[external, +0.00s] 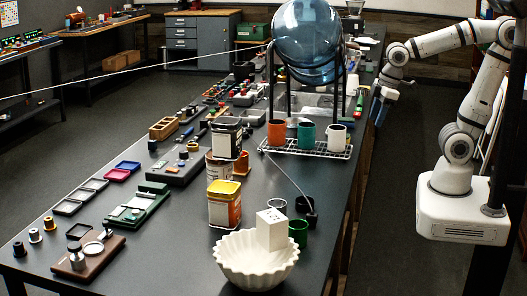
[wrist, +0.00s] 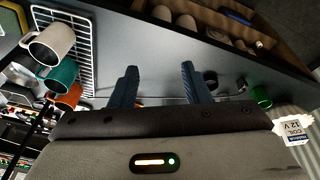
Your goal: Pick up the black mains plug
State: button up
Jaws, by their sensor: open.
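In the wrist view, small black shapes (wrist: 210,80) show just right of the right finger; I cannot tell which is the plug. My gripper (external: 377,112) is off the table's right edge, pointing down, well apart from the plug. In the wrist view its two blue fingers (wrist: 160,70) are spread with nothing between them.
A wire rack (external: 335,152) holds orange, teal and white mugs under a big blue glass globe (external: 308,40). Nearby stand a green cup (external: 298,233), a white fluted bowl (external: 255,262) with a white box (external: 271,230), and tins (external: 224,205). Open shelving (wrist: 215,25) shows below the table edge.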

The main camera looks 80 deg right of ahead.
jog(key=w+a+n, duration=0.5)
jog(key=n, duration=0.1)
jog(key=n+g+b, duration=0.3)
jog(key=n, duration=2.2)
send_over(312, 215)
notch_tip(312, 215, down, 11)
jog(key=shift+d+f, duration=0.1)
jog(key=shift+d, duration=0.05)
jog(key=shift+f+p, duration=0.3)
notch_tip(312, 215, down, 7)
jog(key=shift+f+p, duration=0.1)
jog(key=shift+p, duration=0.75)
grip_shut()
